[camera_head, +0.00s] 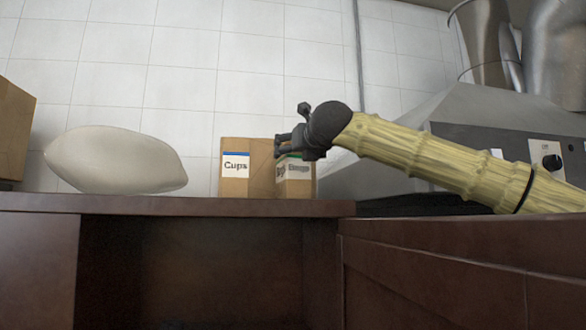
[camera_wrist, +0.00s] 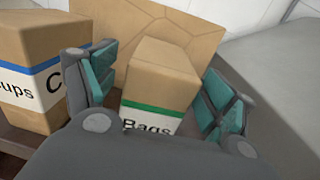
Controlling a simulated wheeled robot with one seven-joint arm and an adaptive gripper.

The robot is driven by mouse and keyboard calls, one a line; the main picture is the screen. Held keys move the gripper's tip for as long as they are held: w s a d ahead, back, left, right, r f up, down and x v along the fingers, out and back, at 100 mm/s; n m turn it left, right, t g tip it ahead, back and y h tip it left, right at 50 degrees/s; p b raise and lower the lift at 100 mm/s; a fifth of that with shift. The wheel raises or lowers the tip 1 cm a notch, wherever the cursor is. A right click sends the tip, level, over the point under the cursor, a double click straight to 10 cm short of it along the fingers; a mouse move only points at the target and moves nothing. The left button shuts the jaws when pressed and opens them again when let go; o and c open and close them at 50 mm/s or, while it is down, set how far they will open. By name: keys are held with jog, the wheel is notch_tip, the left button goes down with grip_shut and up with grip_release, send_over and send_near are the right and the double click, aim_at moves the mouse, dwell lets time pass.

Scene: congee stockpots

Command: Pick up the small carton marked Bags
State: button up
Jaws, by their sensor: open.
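The small carton marked Bags (camera_wrist: 160,85) is a brown box with a green stripe and a white label. In the wrist view it stands between the two open fingers of my gripper (camera_wrist: 160,100), with its lower part hidden by the gripper body. In the head view the carton (camera_head: 297,186) stands on the counter at the right of the Cups carton, partly covered by my gripper (camera_head: 287,146). My gripper is at the carton's top. I cannot tell whether a finger touches it.
The Cups carton (camera_head: 235,182), with a blue stripe, stands close on the left; it also shows in the wrist view (camera_wrist: 42,50). A larger brown box (camera_wrist: 195,30) is behind. A pale sack (camera_head: 115,162) lies farther left on the dark counter (camera_head: 150,205). A grey metal appliance (camera_head: 400,150) stands right.

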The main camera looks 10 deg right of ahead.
jog(key=shift+w+r+p, duration=0.1)
jog(key=shift+w+p, duration=0.8)
jog(key=shift+w, duration=0.75)
jog(key=shift+a, duration=0.1)
jog(key=shift+c, duration=0.4)
jog(key=c, duration=1.5)
jog(key=shift+c, duration=0.2)
